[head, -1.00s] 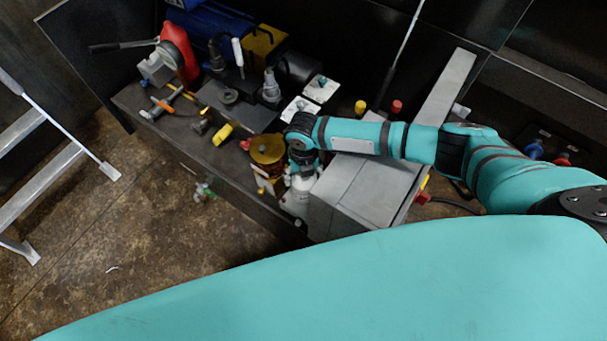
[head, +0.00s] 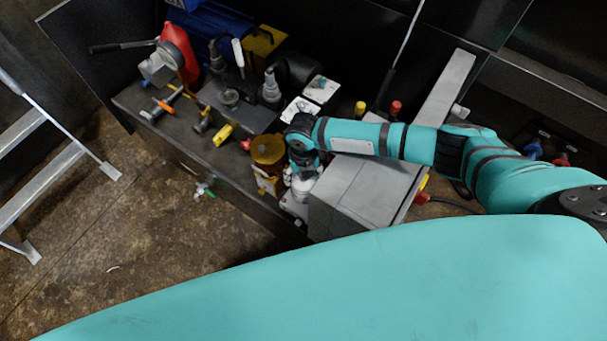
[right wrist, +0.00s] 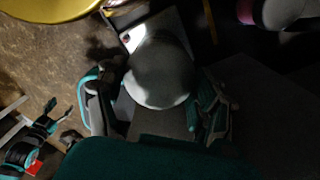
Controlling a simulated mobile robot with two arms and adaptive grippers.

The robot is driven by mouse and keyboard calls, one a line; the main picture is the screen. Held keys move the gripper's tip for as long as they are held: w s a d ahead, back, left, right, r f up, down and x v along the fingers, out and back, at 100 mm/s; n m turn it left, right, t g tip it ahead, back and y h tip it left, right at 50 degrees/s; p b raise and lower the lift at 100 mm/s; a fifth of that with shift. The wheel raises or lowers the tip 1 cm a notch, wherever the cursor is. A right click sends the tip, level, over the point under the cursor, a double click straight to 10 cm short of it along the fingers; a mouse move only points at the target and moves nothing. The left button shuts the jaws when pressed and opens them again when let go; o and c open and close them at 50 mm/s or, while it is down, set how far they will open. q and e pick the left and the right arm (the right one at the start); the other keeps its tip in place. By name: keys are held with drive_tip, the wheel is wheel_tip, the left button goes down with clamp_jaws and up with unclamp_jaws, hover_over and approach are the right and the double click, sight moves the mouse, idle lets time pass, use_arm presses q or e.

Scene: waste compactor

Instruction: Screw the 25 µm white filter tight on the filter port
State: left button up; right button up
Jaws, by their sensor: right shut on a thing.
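The white filter (head: 297,204) is a white cylinder standing at the front edge of the bench, between a gold-topped unit and a grey box. My right gripper (head: 303,178) is above it, pointing down, shut on its upper end. In the right wrist view the filter (right wrist: 160,75) shows as a pale round shape between the two fingers of my right gripper (right wrist: 158,100). No marking on the filter is readable. The filter port is hidden, and I cannot tell how the filter sits on it.
The gold-topped unit (head: 267,149) stands close on the left of the filter. The grey box (head: 364,190) stands close on its right. Tools, including a yellow one (head: 222,133), lie further left on the bench. A ladder (head: 45,170) stands at far left.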

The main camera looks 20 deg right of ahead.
drive_tip(key=shift+f, duration=0.15)
idle(0.3)
drive_tip(key=o, duration=0.5)
drive_tip(key=c, duration=0.7)
drive_tip(key=m+p, duration=0.2)
drive_tip(key=m, duration=0.3)
drive_tip(key=shift+p, duration=0.3)
